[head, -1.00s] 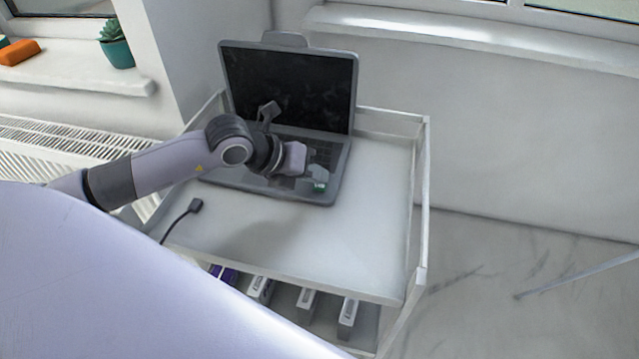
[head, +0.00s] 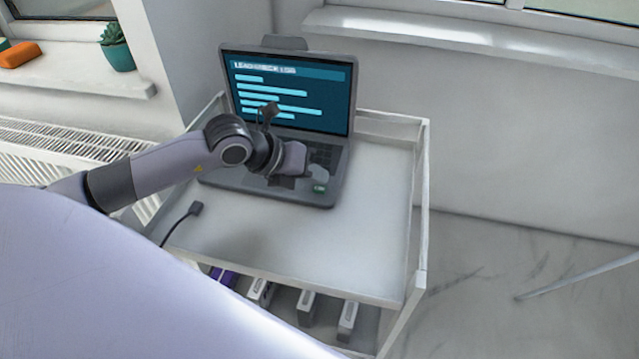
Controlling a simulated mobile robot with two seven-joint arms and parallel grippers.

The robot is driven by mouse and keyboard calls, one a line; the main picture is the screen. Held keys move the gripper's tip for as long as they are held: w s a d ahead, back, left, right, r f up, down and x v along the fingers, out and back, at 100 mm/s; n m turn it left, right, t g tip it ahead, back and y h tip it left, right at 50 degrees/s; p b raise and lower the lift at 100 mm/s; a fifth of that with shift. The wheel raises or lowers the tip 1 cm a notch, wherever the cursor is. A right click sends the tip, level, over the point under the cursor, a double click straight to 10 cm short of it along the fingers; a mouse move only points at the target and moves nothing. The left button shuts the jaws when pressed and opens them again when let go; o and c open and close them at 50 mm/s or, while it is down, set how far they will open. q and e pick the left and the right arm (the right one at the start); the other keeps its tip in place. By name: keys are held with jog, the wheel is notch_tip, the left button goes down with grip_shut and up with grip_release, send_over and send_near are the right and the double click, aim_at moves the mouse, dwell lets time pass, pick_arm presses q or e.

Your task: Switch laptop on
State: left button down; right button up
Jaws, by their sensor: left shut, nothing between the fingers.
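A grey laptop (head: 325,191) stands open on the white cart's top, toward its back. Its screen (head: 330,108) is lit and shows a heading with several light bars on a dark teal ground. My left arm comes in from the left across the laptop. My left gripper (head: 318,179) is shut and empty over the right front part of the laptop base, and the arm hides much of the keyboard. A small green spot (head: 319,187) shows by the fingertips. I cannot tell whether the fingertips touch the laptop. My right gripper is not in view.
The white cart top (head: 370,225) is clear in front and to the right, with raised side rails. A dark cable with a plug (head: 195,208) lies at its left. Several boxes (head: 306,305) stand on the shelf below. A plant pot (head: 120,56) sits on the left sill.

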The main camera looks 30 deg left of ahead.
aim_at(313, 190)
pick_arm(q)
jog(key=shift+r, duration=0.15)
notch_tip(313, 190, up, 6)
jog(key=p, duration=0.4)
dwell(0.3)
jog(key=shift+s, duration=0.1)
dwell(0.4)
